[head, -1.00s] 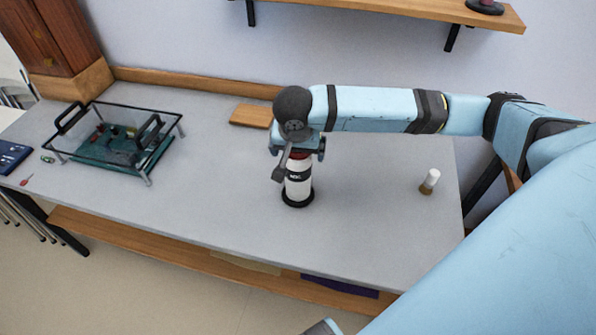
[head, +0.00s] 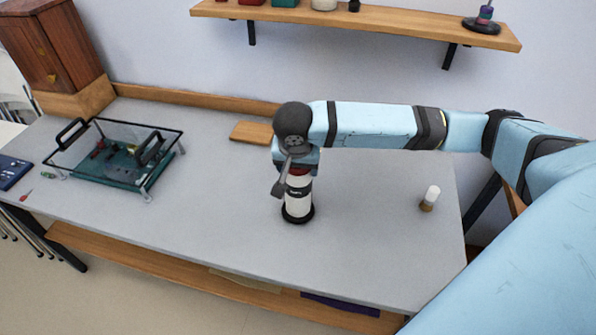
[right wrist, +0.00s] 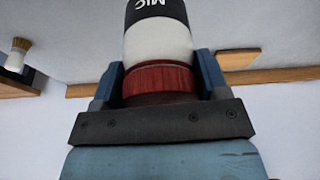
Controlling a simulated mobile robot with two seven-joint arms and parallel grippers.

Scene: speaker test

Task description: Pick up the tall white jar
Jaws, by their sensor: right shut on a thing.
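The tall white jar (head: 298,203) has a black label band, a red top and a black ring at its foot. It is upright over the grey table in the head view; I cannot tell whether its foot touches the table. My right gripper (head: 300,170) points down from above and is shut on the jar's red top. In the right wrist view the white jar (right wrist: 158,42) is between the two blue fingers of the right gripper (right wrist: 160,82), which press on its red part. My left gripper is not in view.
A glass-walled tray (head: 90,185) with black handles stands at the left of the table (head: 220,215). A small white and brown brush (head: 430,198) stands at the right. A wooden block (head: 252,132) lies at the back. A wall shelf (head: 380,17) is above.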

